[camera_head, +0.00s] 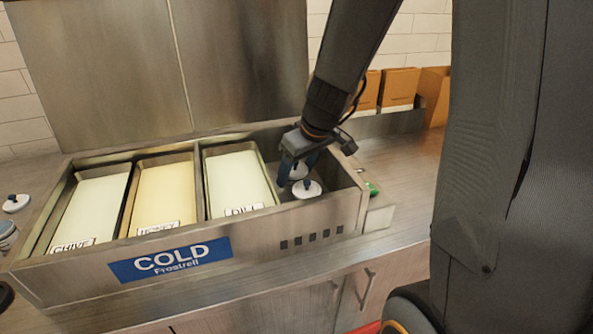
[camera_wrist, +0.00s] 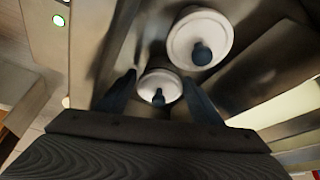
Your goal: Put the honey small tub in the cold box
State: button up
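The cold box (camera_head: 287,243) is a long metal trough with a blue "COLD" sign. Its right compartment holds two small tubs with white lids and dark knobs. One tub (camera_head: 298,171) is between my gripper's fingers, and the other tub (camera_head: 307,189) stands nearer the front wall. My gripper (camera_head: 298,165) points down into this compartment. In the wrist view, the open fingers of my gripper (camera_wrist: 158,82) flank one white lid (camera_wrist: 153,79), with small gaps seeming to show. The other lid (camera_wrist: 199,37) is at upper right. No tub label is readable, so I cannot tell which is honey.
Pans labelled chive (camera_head: 90,207), honey (camera_head: 163,195) and dill (camera_head: 237,182) fill the box's other compartments. Another white-lidded tub (camera_head: 16,203) stands on the counter at far left. Brown boxes (camera_head: 398,88) stand at the back right.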

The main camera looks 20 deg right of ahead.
jog(key=shift+r, duration=0.1)
jog(key=shift+r, duration=0.25)
jog(key=v, duration=1.1)
jog(key=shift+s+r, duration=0.25)
